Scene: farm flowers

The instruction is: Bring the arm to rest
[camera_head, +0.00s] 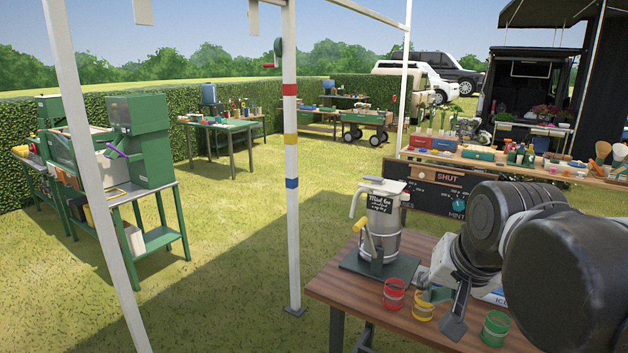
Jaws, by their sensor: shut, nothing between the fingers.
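My gripper (453,325) hangs at the end of my dark arm on the right, low over the wooden table (345,297). It is shut, with nothing seen in it. A yellow cup (422,309) is just left of it in the picture, and a green cup (494,328) is to its right. A red cup (394,294) stands farther left. I cannot tell how far the gripper is above the tabletop. My arm hides the right part of the table.
A metal urn (383,225) with a black label stands on a dark base behind the cups. A white frame post (291,170) is left of the table. A counter (510,163) with a "SHUT" sign is behind. Open grass lies left, before a green machine bench (160,240).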

